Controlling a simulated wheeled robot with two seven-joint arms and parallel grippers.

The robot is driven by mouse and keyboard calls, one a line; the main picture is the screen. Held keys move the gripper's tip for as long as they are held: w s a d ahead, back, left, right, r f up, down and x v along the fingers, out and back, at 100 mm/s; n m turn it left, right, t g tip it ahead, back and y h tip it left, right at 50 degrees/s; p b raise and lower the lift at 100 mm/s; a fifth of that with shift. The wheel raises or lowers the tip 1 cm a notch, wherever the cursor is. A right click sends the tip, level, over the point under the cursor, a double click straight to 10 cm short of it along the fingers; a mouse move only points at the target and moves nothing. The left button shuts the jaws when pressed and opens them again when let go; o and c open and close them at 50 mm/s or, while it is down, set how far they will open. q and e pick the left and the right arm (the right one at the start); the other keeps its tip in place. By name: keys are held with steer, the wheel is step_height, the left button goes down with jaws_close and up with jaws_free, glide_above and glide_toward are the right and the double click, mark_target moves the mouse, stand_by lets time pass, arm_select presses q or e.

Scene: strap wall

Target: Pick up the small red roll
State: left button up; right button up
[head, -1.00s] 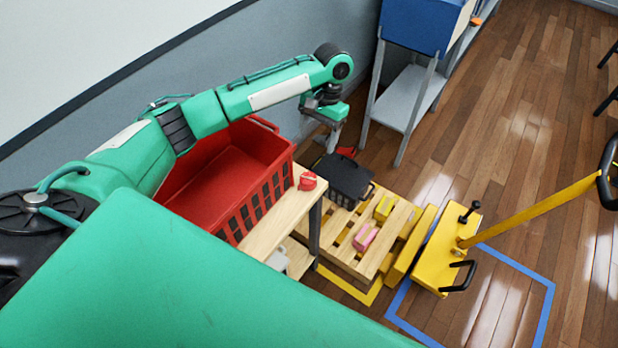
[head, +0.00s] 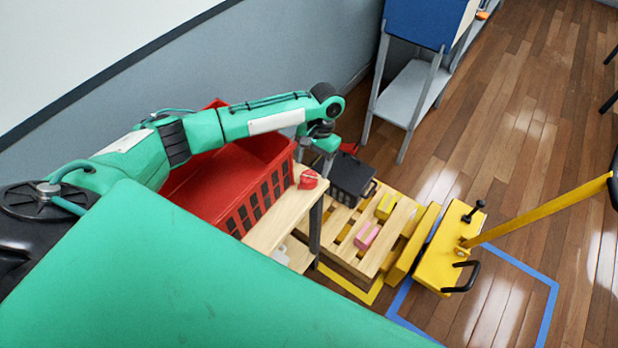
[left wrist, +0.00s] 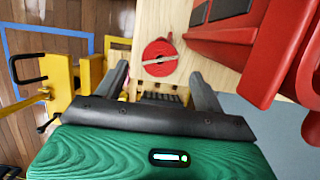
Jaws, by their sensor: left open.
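The small red roll (head: 308,179) sits on the wooden bench top (head: 275,222) near its end, beside the red crate. In the left wrist view the roll (left wrist: 160,57) shows as a round red disc with a pale band across it, between and beyond the two fingers. My left gripper (left wrist: 160,75) is open and empty, apart from the roll. In the head view my left gripper (head: 325,165) hangs beyond the bench end, behind the roll; its fingers are mostly hidden there. My right gripper is in neither view.
The red crate (head: 245,205) stands on the bench, left of the roll. Beyond the bench end a black crate (head: 352,180) and yellow and pink (head: 367,235) packs lie on a wooden pallet (head: 345,258). A yellow pallet jack (head: 445,255) stands to the right.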

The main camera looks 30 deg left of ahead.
mark_target(309, 176)
arm_select(q)
steer(key=p+x, duration=0.1)
steer(key=x, duration=0.2)
steer(key=shift+s+f, duration=0.25)
steer(key=shift+f, duration=0.4)
steer(key=c, duration=1.1)
steer(key=shift+o, duration=0.2)
